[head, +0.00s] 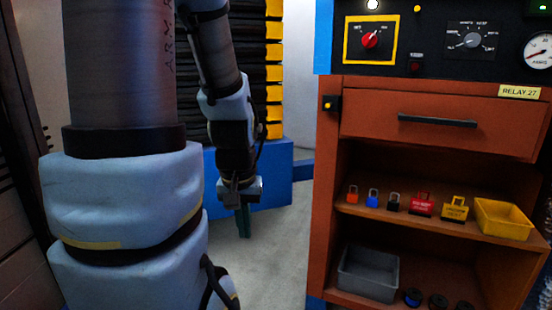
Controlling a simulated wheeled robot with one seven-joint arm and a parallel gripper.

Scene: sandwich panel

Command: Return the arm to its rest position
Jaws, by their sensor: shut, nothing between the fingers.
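My arm reaches down on the left side of the head view. My gripper (243,222) hangs at its end, pointing down over the pale floor, to the left of the orange cabinet (326,200). Its fingers look dark green and close together, with nothing visible between them. It is apart from the cabinet and touches nothing that I can see.
The cabinet holds a closed drawer (437,121), and a shelf with several padlocks, tags and a yellow bin (503,218). A grey bin (368,273) sits below. A panel with a red knob (370,40) is above. A blue block (280,180) stands behind my gripper.

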